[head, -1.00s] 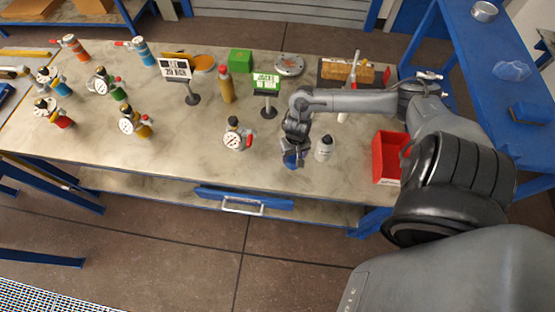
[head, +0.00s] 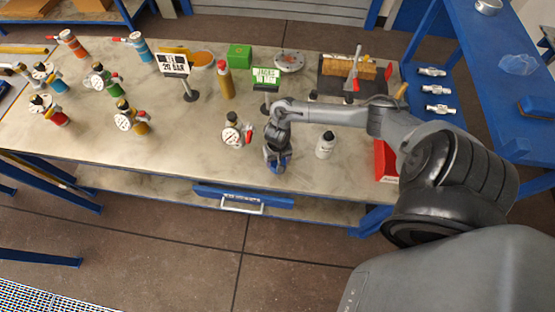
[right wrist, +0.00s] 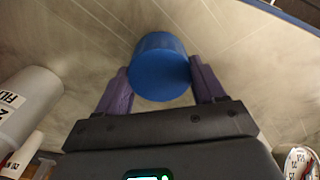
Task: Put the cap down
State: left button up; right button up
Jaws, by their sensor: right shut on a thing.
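The blue cap (right wrist: 160,68) is held between the two fingers of my right gripper (right wrist: 160,85) in the right wrist view. In the head view my right gripper (head: 277,161) is over the front part of the workbench (head: 200,150), and the cap is mostly hidden there. The bench top shows behind the cap in the wrist view; I cannot tell whether the cap touches it. My left gripper is not in view.
A white bottle (head: 325,145) stands to the right of my right gripper, and a gauge vessel (head: 235,132) to its left. A red bin (head: 385,160) is partly behind my arm. Several vessels fill the bench's left side. The front middle is bare.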

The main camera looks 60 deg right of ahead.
jog(key=shift+f, duration=0.2)
jog(key=shift+f, duration=0.1)
jog(key=o, duration=1.2)
